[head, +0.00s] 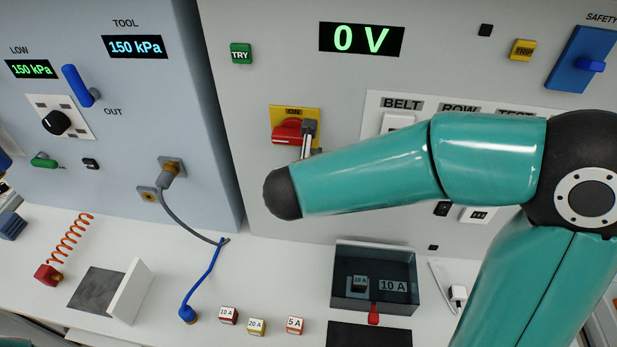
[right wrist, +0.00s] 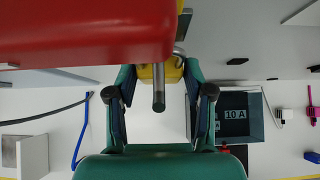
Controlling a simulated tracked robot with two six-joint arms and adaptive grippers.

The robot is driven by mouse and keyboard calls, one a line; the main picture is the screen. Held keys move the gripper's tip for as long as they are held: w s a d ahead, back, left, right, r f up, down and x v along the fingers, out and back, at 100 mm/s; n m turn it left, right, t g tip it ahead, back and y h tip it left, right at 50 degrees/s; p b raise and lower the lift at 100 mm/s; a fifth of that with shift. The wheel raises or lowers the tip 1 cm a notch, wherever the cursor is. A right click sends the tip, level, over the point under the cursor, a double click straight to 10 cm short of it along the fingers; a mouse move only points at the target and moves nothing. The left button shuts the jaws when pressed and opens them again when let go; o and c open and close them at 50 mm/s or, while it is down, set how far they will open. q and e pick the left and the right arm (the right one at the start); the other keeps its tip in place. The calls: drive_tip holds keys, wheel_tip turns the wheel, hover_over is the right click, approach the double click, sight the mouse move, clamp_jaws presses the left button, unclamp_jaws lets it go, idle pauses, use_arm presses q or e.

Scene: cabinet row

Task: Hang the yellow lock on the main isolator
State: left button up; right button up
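The main isolator (head: 286,131) is a red handle on a yellow plate marked ON, on the grey cabinet. A grey hasp-like piece (head: 311,127) and shackle legs show at its right. My right arm covers what is below. In the right wrist view the red handle (right wrist: 90,32) fills the top left. The yellow lock (right wrist: 174,68) sits between the fingertips of my right gripper (right wrist: 160,75), which appear to touch its sides. A grey loop shows above it, and a dark cylinder in front. The lock body is hidden in the head view. My left gripper is out of view.
A dark bin marked 10 A (head: 345,296) stands on the white bench (head: 270,280), below my right arm. Several small fuse blocks (head: 256,326) and a blue cable (head: 205,277) lie left of it. A white panel with switches (head: 380,108) is right of the isolator.

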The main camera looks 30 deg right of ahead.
drive_tip(key=shift+o, duration=1.3)
drive_tip(key=v, duration=1.2)
